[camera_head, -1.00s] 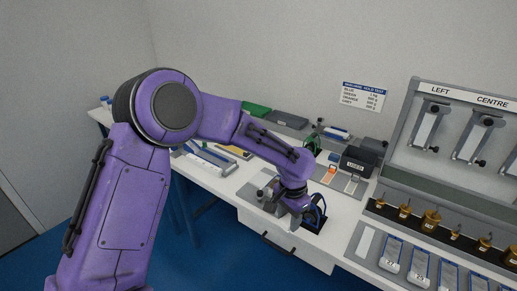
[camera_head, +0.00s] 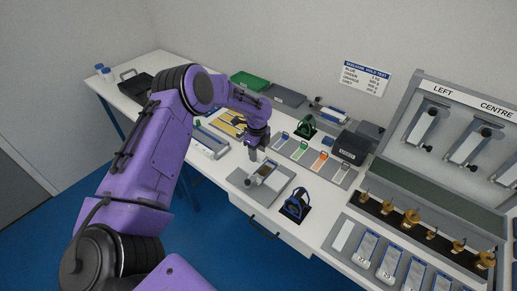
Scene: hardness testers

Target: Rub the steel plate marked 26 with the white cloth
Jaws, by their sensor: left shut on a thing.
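My left gripper (camera_head: 257,150) reaches down over a grey board (camera_head: 270,191) near the table's front edge. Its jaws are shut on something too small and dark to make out. A small fixture with a pale plate-like piece (camera_head: 274,183) lies on the board just below and right of the jaws. Several blue-edged plates (camera_head: 362,247) lie in a grey rack at lower right. Their numbers are too small to read surely, so I cannot tell which is marked 26. I cannot pick out the white cloth for certain. My right gripper is out of view.
A blue-handled tool (camera_head: 296,206) stands on a black mat to the right of the board. A green one (camera_head: 306,126) stands behind. Brass weights (camera_head: 410,221) line the stand at right.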

